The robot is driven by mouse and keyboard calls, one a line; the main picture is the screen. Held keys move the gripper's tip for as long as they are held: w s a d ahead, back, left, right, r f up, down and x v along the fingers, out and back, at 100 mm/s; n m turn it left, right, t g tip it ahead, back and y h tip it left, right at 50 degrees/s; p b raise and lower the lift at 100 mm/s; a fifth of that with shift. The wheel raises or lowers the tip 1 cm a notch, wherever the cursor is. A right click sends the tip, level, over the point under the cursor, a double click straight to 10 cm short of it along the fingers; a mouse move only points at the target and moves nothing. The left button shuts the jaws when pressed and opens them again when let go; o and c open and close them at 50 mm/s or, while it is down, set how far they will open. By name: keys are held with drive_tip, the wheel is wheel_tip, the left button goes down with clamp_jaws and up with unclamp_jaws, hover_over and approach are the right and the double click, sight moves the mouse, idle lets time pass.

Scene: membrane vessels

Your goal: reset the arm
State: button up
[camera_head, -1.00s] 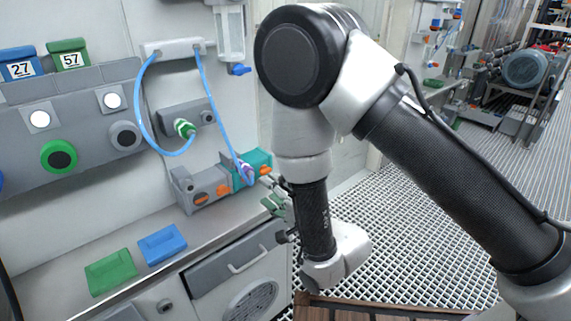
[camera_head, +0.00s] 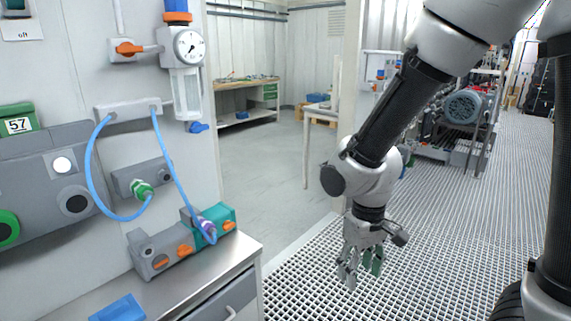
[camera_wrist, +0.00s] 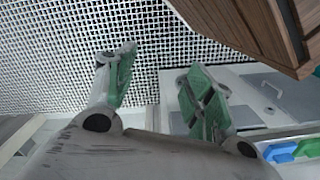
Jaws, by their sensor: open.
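My gripper (camera_head: 361,268) hangs at the end of my arm, fingers pointing down, over the grated floor to the right of the bench. Its fingers have green pads and stand apart with nothing between them. In the wrist view my gripper (camera_wrist: 160,85) is also open and empty, with the floor grating behind the fingers. The bench cabinet (camera_wrist: 255,95) shows beyond the right finger in that view.
The bench (camera_head: 205,265) carries a grey and teal valve block (camera_head: 180,245) and a blue block (camera_head: 118,308). Blue hoses (camera_head: 92,165) hang from the wall panel. A brown wooden thing (camera_wrist: 235,25) is close in the wrist view. Open grating (camera_head: 440,240) lies to the right.

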drive_tip(key=s+d+r+m+t, duration=0.2)
drive_tip(key=s+d+r, duration=0.1)
drive_tip(key=d+r, duration=0.7)
drive_tip(key=s+d+r+m+t, duration=0.3)
drive_tip(key=s+d+r, duration=0.1)
drive_tip(key=d+r, duration=0.6)
drive_tip(key=shift+d+m, duration=0.15)
drive_tip(key=shift+m, duration=0.15)
drive_tip(key=shift+w+r, duration=0.1)
